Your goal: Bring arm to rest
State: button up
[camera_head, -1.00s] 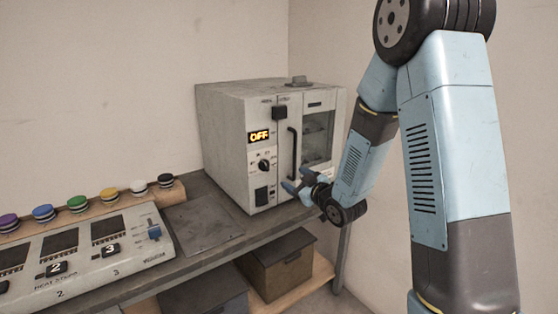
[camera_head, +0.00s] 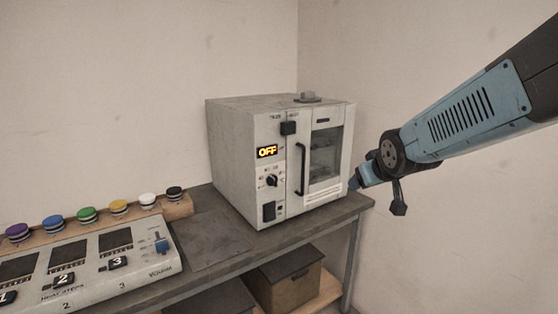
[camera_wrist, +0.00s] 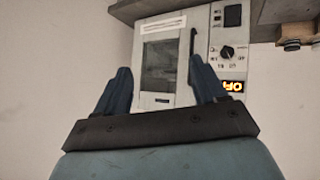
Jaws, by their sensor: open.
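My gripper (camera_wrist: 162,90) is open and empty in the wrist view, its two dark blue fingers apart with the oven's window between them. In the head view my gripper (camera_head: 356,182) shows only in part, just right of the oven's lower right corner. My arm comes in from the right edge. The grey oven (camera_head: 235,160) stands on the bench with its door shut, a dark vertical handle (camera_head: 301,169) and an OFF display (camera_head: 267,152). The wrist view shows the oven (camera_wrist: 215,45) upside down. I cannot tell whether the gripper touches the oven.
A heater panel (camera_head: 90,266) with numbered slots lies on the bench (camera_head: 205,262) at left. Several coloured knobs line a wooden rail (camera_head: 180,208) behind it. A lidded box (camera_head: 288,285) sits on the shelf below. Open floor and bare wall are at right.

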jog(key=s+r+m+g, duration=0.1)
jog(key=s+g, duration=0.1)
jog(key=s, duration=0.8)
jog(key=s+d+r+m+g, duration=0.1)
jog(key=s+m+g, duration=0.1)
jog(key=s, duration=0.8)
jog(key=shift+d+r+g, duration=0.3)
